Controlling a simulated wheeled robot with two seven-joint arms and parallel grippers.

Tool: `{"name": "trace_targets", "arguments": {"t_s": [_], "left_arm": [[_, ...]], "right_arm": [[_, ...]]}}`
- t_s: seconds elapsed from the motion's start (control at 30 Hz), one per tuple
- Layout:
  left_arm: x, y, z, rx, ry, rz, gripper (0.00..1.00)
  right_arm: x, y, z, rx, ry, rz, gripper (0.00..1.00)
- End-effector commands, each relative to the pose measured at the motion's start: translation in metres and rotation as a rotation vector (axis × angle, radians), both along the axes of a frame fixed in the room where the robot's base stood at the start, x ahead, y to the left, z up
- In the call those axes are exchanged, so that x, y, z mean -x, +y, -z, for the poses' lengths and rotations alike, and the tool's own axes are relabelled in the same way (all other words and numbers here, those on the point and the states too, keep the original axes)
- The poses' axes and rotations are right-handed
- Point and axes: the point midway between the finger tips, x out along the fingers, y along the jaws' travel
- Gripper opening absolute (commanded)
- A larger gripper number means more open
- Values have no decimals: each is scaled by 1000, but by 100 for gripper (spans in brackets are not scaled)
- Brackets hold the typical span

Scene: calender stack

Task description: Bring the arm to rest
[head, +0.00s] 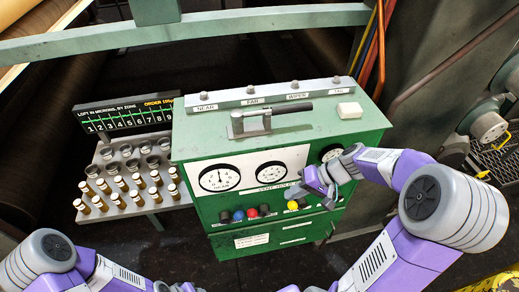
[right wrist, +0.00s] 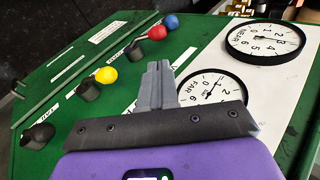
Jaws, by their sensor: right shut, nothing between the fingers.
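My right gripper (head: 325,192) is in front of the green console's sloped front, near the yellow knob, at the end of my bent right arm (head: 400,165). In the right wrist view its fingers (right wrist: 160,78) are together with nothing between them. They appear over the panel, between the yellow knob and the FAR dial; I cannot tell whether they touch it. My left arm (head: 100,270) is low at the left, and its far end runs to the bottom edge. I cannot make out its fingers.
The green console (head: 290,130) carries dials, a yellow knob (right wrist: 106,75), red and blue knobs, a metal clamp-like tool (head: 262,118) and a white block (head: 349,110). A rack of small brass-coloured cylinders (head: 120,190) stands left. Green rails cross the back. Dark floor shows in front.

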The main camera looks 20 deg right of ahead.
Motion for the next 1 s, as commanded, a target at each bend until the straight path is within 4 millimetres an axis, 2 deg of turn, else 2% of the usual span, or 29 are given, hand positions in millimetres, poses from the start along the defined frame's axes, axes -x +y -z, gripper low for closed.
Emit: {"name": "trace_targets", "arguments": {"t_s": [0.17,0.27,0.37,0.47,0.5,0.6,0.7,0.8,1.0], "left_arm": [[0,0,0,0,0,0,43],[0,0,0,0,0,0,43],[0,0,0,0,0,0,43],[0,0,0,0,0,0,43],[0,0,0,0,0,0,43],[0,0,0,0,0,0,43],[0,0,0,0,0,0,43],[0,0,0,0,0,0,43],[0,0,0,0,0,0,43]], "right_arm": [[0,0,1,0,2,0,0],[-1,4,13,7,25,-2,0],[-2,15,48,38,91,-8,0],[1,35,101,100,177,-24,0],[5,45,124,131,208,-35,0],[15,71,175,210,257,-68,0],[29,98,215,274,272,-106,0],[43,123,244,316,262,-141,0],[73,166,281,345,219,-199,0]]}}
